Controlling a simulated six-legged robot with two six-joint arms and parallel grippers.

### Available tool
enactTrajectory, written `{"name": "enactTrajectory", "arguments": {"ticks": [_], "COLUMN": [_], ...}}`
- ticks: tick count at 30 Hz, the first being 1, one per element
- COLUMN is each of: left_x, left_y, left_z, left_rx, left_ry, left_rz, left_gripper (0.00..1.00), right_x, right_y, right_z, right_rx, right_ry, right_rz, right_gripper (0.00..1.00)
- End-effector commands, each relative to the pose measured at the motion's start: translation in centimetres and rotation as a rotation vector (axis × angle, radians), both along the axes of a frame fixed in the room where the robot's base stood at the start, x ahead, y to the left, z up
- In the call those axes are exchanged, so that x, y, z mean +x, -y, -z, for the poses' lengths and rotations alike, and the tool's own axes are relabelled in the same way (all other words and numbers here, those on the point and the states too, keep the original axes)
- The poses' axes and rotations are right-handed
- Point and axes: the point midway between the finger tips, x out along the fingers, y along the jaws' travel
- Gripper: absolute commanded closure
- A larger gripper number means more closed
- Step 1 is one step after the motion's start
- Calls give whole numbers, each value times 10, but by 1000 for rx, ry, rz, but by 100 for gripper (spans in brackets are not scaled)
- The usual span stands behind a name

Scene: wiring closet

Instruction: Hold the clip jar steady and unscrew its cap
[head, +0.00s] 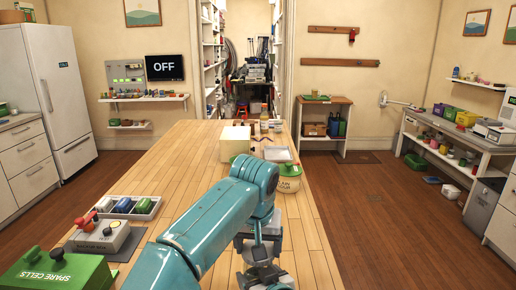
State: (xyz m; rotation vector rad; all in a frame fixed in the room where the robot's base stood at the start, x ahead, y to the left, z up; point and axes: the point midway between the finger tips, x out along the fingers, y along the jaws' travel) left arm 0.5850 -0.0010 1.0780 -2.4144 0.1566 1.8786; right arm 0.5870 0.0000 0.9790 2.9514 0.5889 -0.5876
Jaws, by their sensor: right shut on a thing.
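My right gripper (261,252) points down over the near right part of the wooden table (180,150), below the bend of its teal arm. It is shut on a grey, partly see-through thing (266,276) at the bottom of the view, which seems to be the clip jar. The jaws cover much of it, so I cannot make out its cap or how the jaws sit on it. My left gripper is not in view.
A cream box (235,143) and a white tray (278,154) are farther back. At left are a compartment tray (145,207), a switch box (98,238) and a green spare-cells box (55,272).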

Motion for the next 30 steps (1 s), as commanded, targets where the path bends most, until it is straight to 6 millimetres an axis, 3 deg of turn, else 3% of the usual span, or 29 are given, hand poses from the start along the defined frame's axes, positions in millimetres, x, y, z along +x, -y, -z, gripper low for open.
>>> {"name": "enactTrajectory", "arguments": {"ticks": [1, 2, 3, 14, 24, 30], "left_x": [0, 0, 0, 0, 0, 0], "left_y": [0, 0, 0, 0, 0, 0], "left_z": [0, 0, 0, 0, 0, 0], "left_rx": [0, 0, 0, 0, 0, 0], "left_ry": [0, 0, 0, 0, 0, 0], "left_rz": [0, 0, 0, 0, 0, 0], "left_gripper": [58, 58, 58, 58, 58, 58], "right_x": [0, 0, 0, -9, -73, -97], "right_y": [0, 0, 0, 4, 30, 40], "right_z": [-1, -1, -1, -5, -34, -44], "right_rx": [0, 0, 0, 0, 2, 0], "right_ry": [1, 1, 1, 1, 4, 2], "right_rz": [0, 0, 0, 0, 0, -1], "right_gripper": [61, 15, 2, 0, 0, 0]}}
